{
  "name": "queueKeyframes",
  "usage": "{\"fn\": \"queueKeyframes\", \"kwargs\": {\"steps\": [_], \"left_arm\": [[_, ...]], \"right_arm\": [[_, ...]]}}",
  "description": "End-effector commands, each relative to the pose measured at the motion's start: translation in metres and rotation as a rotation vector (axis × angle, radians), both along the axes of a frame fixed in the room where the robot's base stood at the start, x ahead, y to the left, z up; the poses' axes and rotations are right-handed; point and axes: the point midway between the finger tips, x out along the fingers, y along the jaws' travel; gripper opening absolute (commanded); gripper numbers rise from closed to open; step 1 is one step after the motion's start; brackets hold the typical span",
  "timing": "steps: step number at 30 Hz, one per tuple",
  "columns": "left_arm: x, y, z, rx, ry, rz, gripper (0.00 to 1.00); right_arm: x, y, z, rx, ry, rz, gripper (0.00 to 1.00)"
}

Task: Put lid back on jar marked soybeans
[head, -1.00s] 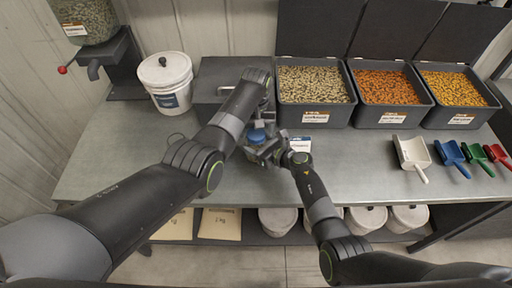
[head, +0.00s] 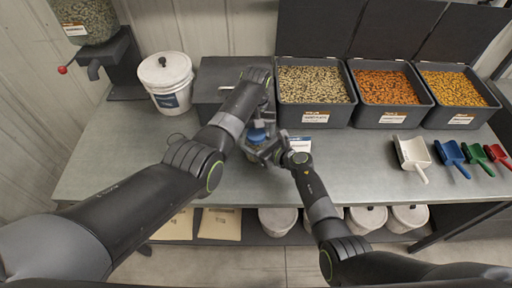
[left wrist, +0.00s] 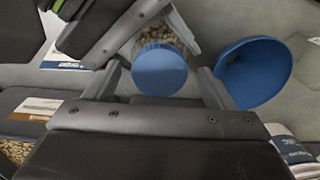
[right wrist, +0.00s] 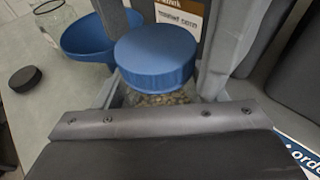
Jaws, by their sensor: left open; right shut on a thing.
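A clear jar (right wrist: 158,98) of mottled seeds stands at the middle of the bench, with a blue lid (right wrist: 155,55) on its mouth. The lid looks level; I cannot tell if it is fully tightened. The lid also shows in the left wrist view (left wrist: 160,68) and the head view (head: 257,135). My right gripper (right wrist: 160,92) is shut on the jar's body below the lid. My left gripper (left wrist: 162,78) is open, its fingers apart on either side of the lid. The jar's label is hidden.
A blue funnel (left wrist: 252,72) is close beside the jar. In the right wrist view are an empty glass jar (right wrist: 52,15) and a black round piece (right wrist: 25,78). A grey box (head: 208,98) and seed bins (head: 313,115) stand behind; a white bucket (head: 167,80) is at left.

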Motion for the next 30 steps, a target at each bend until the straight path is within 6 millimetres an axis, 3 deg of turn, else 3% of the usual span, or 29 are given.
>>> {"fn": "queueKeyframes", "kwargs": {"steps": [8, 13, 21, 30], "left_arm": [[0.001, -0.001, 0.009, -0.001, -0.003, 0.000, 0.77], [0.001, 0.000, 0.033, -0.002, -0.004, 0.000, 0.77], [0.001, 0.000, 0.092, -0.001, -0.005, -0.001, 0.77], [0.001, 0.000, 0.119, 0.000, 0.000, 0.000, 0.77]], "right_arm": [[0.000, 0.000, 0.000, 0.000, 0.000, 0.000, 0.01], [0.000, 0.000, 0.000, 0.000, 0.000, 0.000, 0.01], [0.000, 0.000, 0.000, -0.001, 0.001, 0.000, 0.01], [0.000, 0.000, 0.000, 0.000, 0.000, 0.000, 0.01]]}}
